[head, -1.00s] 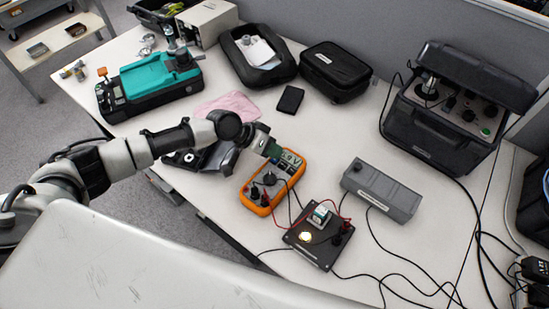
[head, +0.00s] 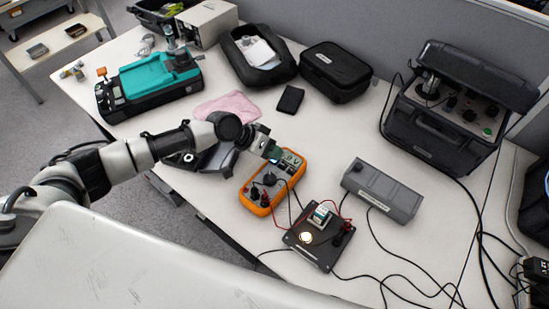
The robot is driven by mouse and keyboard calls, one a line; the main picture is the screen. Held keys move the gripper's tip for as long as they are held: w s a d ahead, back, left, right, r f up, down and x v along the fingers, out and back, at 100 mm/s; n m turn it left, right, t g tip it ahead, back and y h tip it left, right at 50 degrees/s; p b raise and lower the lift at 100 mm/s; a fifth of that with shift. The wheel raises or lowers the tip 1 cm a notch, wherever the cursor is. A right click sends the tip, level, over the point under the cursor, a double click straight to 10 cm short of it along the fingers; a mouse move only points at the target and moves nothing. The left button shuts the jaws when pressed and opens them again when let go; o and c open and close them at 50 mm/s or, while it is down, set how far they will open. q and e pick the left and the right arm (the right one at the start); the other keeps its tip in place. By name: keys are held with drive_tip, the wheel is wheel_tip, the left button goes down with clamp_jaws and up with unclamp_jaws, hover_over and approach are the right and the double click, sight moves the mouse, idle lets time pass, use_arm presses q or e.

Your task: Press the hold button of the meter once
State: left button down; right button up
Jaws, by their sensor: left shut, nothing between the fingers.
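An orange multimeter (head: 262,198) lies on the bench in the middle of the head view, with a dark dial and test leads plugged in at its lower end. My left gripper (head: 274,153) is shut and empty, with its tips over the upper left part of the meter, by the display. The fingertips cover part of the display and the buttons near it, so I cannot make out the hold button. Whether the tips touch the meter cannot be told. My right gripper is not in view.
A black board (head: 318,238) with a lit lamp stands just right of the meter, joined to it by leads. A grey box (head: 383,190) lies beyond it. A black case unit (head: 440,110), pink cloth (head: 228,105) and teal device (head: 150,82) stand farther off. Cables cross the right side.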

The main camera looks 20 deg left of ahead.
use_arm(q)
drive_tip(key=shift+r, duration=0.1)
drive_tip(key=shift+r+p, duration=0.65)
wheel_tip(320, 180, up, 5)
drive_tip(key=p, duration=0.4)
drive_tip(key=shift+r, duration=0.1)
drive_tip(key=shift+a, duration=0.15)
idle(0.6)
